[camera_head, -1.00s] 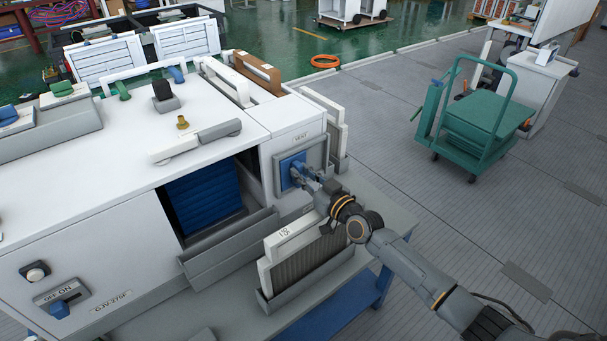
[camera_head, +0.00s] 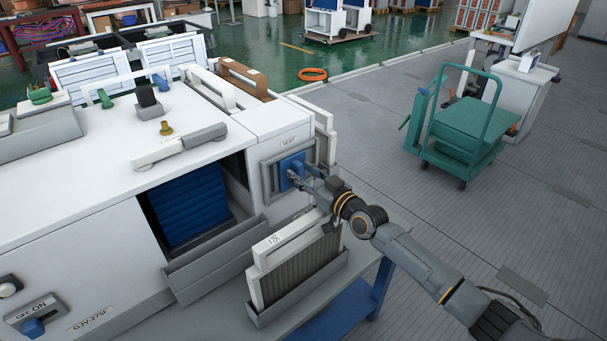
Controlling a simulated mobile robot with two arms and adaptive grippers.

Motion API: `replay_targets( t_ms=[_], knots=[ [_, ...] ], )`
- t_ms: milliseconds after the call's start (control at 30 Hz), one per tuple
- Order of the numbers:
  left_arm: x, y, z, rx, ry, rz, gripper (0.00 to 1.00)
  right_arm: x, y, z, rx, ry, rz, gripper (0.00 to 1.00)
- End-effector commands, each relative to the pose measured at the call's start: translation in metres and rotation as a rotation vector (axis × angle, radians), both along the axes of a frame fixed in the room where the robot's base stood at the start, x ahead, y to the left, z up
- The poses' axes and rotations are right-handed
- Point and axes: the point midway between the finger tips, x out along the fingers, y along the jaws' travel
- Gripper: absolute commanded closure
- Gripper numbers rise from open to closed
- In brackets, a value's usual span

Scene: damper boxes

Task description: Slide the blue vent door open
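The blue vent door (camera_head: 288,168) is a small blue panel in a grey frame (camera_head: 268,182) on the end face of the white machine, under a "VENT" label. It sits toward the middle and right of its frame, with a grey strip showing to its left. My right gripper (camera_head: 299,178) is at the door's front, its fingers at the blue part that sticks out. The fingers are small and overlap the blue part, so I cannot tell whether they are closed on it. My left gripper is not in view.
Below the vent, a pleated filter with a white frame (camera_head: 283,247) stands in a grey tray on the bench. An open bay with a blue filter (camera_head: 190,205) is at the left. A green cart (camera_head: 466,125) stands on the floor at right.

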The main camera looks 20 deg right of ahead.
Motion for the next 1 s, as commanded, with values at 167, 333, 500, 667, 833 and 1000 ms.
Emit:
replay_targets(
  t_ms=[167, 333, 500, 667, 833, 1000],
  knots=[
    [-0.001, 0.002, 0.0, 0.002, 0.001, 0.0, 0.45, 0.0, 0.0, 0.0, 0.0, 0.0, 0.0, 0.58],
    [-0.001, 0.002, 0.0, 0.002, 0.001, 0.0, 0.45, -0.011, -0.004, -0.002, 0.0, 0.002, 0.001, 0.58],
    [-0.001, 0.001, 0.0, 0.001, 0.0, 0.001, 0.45, -0.041, -0.014, -0.002, -0.001, 0.003, 0.0, 0.58],
    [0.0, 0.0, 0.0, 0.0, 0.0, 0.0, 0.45, -0.073, -0.026, -0.002, -0.003, 0.003, 0.0, 0.58],
    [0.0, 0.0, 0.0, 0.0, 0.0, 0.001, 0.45, -0.098, -0.036, -0.002, -0.003, 0.002, 0.0, 0.58],
    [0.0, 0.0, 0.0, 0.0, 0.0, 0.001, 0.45, -0.111, -0.04, 0.0, -0.001, 0.001, 0.0, 0.58]
  ],
)
